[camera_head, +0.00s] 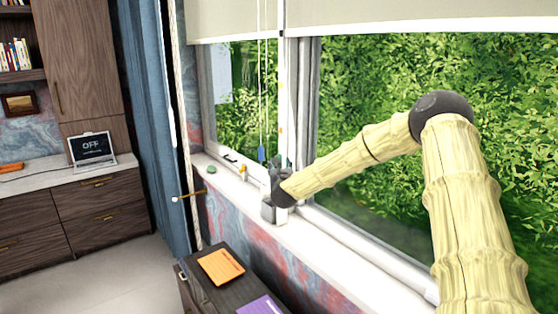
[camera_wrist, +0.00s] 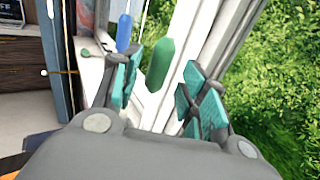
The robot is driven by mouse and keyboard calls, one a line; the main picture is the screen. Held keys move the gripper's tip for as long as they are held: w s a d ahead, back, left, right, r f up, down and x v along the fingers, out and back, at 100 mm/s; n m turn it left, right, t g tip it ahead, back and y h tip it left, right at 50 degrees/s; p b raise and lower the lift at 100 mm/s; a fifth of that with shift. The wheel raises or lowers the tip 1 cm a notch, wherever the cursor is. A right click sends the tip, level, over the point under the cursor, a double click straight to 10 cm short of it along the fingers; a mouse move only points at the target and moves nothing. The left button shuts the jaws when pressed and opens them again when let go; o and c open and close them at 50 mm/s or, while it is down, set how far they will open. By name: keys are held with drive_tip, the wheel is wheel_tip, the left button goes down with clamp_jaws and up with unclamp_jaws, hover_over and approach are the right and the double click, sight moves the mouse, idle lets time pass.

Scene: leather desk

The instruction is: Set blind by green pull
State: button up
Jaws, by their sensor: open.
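The green pull (camera_wrist: 161,65) hangs between the two teal-padded fingers of my open gripper (camera_wrist: 162,84) in the wrist view, with gaps on both sides. How deep it sits between the fingers is hard to tell. The blue pull (camera_wrist: 124,32) hangs to its left, beyond the left finger; it also shows in the head view (camera_head: 261,154). In the head view my gripper (camera_head: 281,172) is at the window frame just above the sill, and I cannot make out the green pull there clearly. The pale blinds (camera_head: 225,20) and (camera_head: 400,14) cover only the top of the window.
The white window sill (camera_head: 236,189) runs beneath my gripper with several small items on it. A small grey object (camera_head: 268,211) stands close below my gripper. A blue curtain (camera_head: 155,110) hangs left. A dark cabinet (camera_head: 205,292) with an orange notebook (camera_head: 221,266) stands below the sill.

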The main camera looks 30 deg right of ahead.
drive_tip(key=shift+p+x, duration=0.6)
drive_tip(key=shift+x, duration=1.3)
clamp_jaws()
